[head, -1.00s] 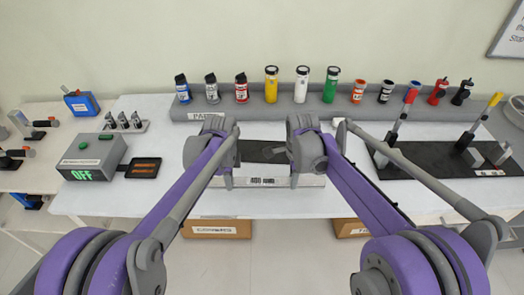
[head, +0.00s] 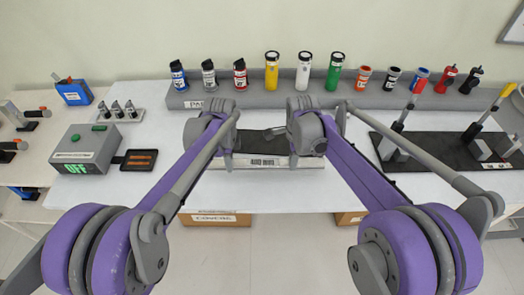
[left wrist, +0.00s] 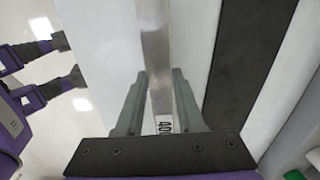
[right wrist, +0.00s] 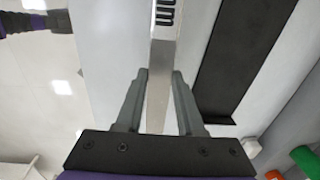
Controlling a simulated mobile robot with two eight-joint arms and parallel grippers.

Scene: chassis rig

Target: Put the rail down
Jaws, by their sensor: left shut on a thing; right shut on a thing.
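The rail (head: 276,163) is a long straight silver bar with a printed label. It lies level, left to right, over the middle of the white table. My left gripper (head: 228,163) is shut on it left of the label, and my right gripper (head: 294,161) is shut on it right of the label. The rail runs between the fingers in the left wrist view (left wrist: 155,50) and the right wrist view (right wrist: 163,60). I cannot tell whether its underside touches the table.
A dark flat plate (head: 247,140) lies behind the rail. A grey rack (head: 350,97) with several bottles and cylinders stands at the back. A grey control box (head: 87,150) reading OFF is at left; a black board (head: 440,151) with levers is at right.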

